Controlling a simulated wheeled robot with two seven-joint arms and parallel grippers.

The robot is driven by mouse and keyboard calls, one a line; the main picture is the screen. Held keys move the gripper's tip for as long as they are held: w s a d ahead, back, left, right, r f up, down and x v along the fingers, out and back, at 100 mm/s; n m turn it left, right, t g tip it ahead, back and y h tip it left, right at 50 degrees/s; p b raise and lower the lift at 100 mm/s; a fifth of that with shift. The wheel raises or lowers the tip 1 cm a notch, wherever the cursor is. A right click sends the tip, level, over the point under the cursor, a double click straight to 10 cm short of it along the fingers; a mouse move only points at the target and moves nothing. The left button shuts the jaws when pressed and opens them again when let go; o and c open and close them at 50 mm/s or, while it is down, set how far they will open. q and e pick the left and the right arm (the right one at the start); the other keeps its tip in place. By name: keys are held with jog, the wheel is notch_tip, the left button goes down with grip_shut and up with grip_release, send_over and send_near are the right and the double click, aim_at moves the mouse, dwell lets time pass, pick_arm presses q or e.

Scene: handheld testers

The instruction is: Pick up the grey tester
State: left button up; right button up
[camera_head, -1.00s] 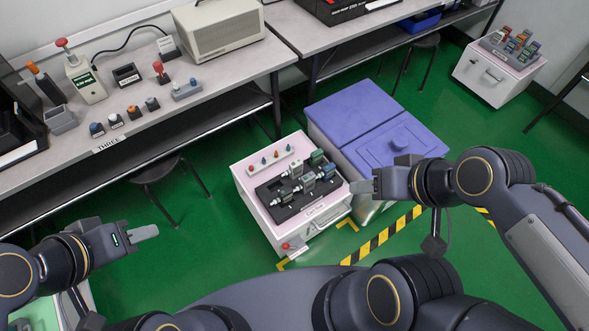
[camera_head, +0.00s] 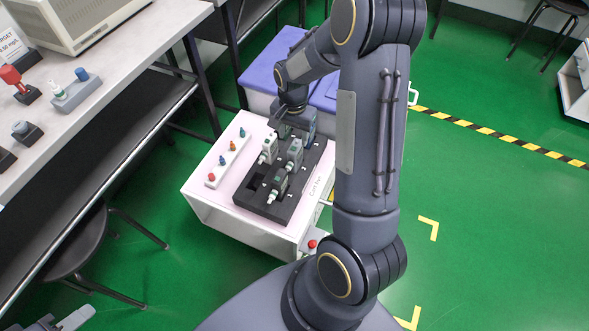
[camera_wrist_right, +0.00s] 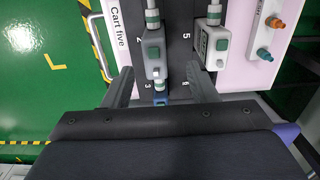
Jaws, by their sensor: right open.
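Several testers stand in a black tray (camera_head: 254,197) on a pink-topped cart. A light grey one (camera_head: 268,150) is at the left, a grey one (camera_head: 293,152) with a green part is in the middle, and a darker grey-green one (camera_head: 278,182) is nearer. My right gripper (camera_head: 291,127) is low at the tray's far end, partly hidden by its own arm. In the wrist view it is open (camera_wrist_right: 158,78), its fingers either side of a grey tester (camera_wrist_right: 154,58) with a green button; contact is not visible. A pale tester (camera_wrist_right: 214,45) stands outside the fingers. My left gripper (camera_head: 72,320) barely shows.
The cart (camera_head: 245,228) also carries a white strip (camera_head: 229,157) of coloured knobs and a red button (camera_head: 312,244). A blue-lidded bin (camera_head: 262,76) stands behind it. A workbench (camera_head: 130,62) and stool (camera_head: 80,243) are left.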

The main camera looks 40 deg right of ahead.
aim_at(295, 146)
notch_tip(295, 146, down, 2)
jog(key=shift+s+d+f+b, duration=0.1)
jog(key=shift+d+f+b, duration=0.1)
jog(key=shift+b, duration=0.1)
notch_tip(295, 146, down, 6)
jog(key=b, duration=0.2)
jog(key=shift+s+r+b, duration=0.15)
jog(key=shift+r+b, duration=0.05)
jog(key=shift+b, duration=0.2)
jog(key=shift+r, duration=0.1)
grip_shut()
jog(key=shift+r, duration=0.15)
